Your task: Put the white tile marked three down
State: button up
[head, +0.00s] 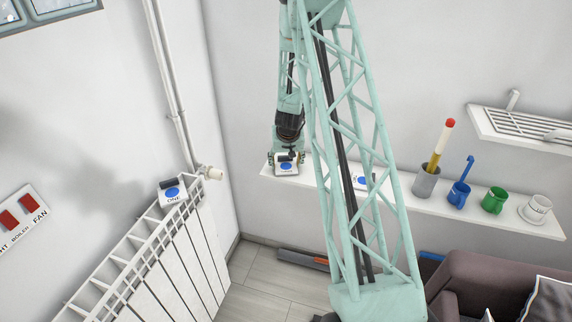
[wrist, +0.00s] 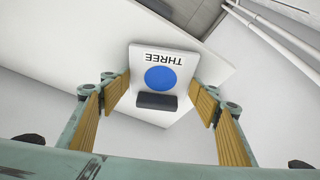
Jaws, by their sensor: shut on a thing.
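The white tile marked THREE (wrist: 181,60) has a blue disc and a black bar, and fills the space between my fingers in the wrist view. My gripper (wrist: 160,95) is shut on it, one finger at each side. In the head view my gripper (head: 287,156) points down at the left end of the wall shelf (head: 408,196), with the tile (head: 287,169) under it. I cannot tell whether the tile touches the shelf or is just above it.
Another white tile with a blue disc (head: 363,181) lies on the shelf, partly behind my arm. A tile marked ONE (head: 173,195) sits on the radiator (head: 165,262).

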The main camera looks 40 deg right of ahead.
jog(key=shift+f, duration=0.2)
jog(key=o, duration=0.8)
jog(key=shift+o, duration=0.2)
jog(key=shift+r, duration=0.2)
jog(key=shift+s+r, duration=0.1)
jog(key=shift+r, duration=0.4)
jog(key=p+v, duration=0.4)
jog(key=v, duration=0.7)
jog(key=shift+a, duration=0.1)
